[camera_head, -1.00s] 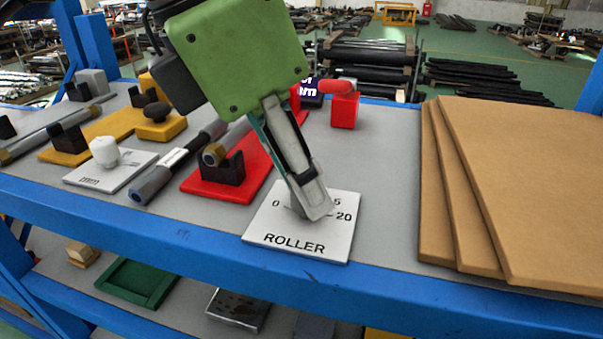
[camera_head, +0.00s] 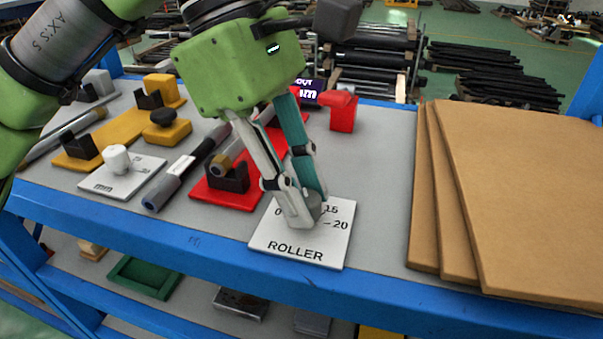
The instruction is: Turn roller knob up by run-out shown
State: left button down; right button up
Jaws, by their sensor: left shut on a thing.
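The white ROLLER plate (camera_head: 283,244) lies near the shelf's front edge, with dial marks 0, 15 and 20 showing. Its grey knob (camera_head: 314,203) stands on the plate, partly hidden by the fingers. My left gripper (camera_head: 306,210) points down and is shut on the roller knob. The knob's pointer cannot be made out. A dark display (camera_head: 307,93) at the back shows the run-out, but my gripper and the red block cover part of it; only "OUT" and "m" letters read, and no number shows. My right gripper is not in view.
A red stand (camera_head: 225,190) with a roller, a white "mm" plate with a white knob (camera_head: 116,158), and a yellow stand (camera_head: 105,140) are on the left. A red block (camera_head: 343,112) stands behind. Brown boards (camera_head: 530,190) fill the right. Grey shelf (camera_head: 380,180) between is clear.

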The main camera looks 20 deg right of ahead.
pick_arm(q)
jog(key=m+p, duration=0.1)
jog(key=m, duration=0.1)
jog(key=m+g+y+p, duration=0.1)
jog(key=m, duration=0.2)
jog(key=shift+w+d+r+y, duration=0.1)
jog(key=shift+d+y, duration=0.05)
jog(key=shift+y, duration=0.15)
dwell(0.4)
jog(key=c, duration=1.8)
grip_release()
jog(key=v, duration=1.2)
jog(key=shift+w, duration=0.15)
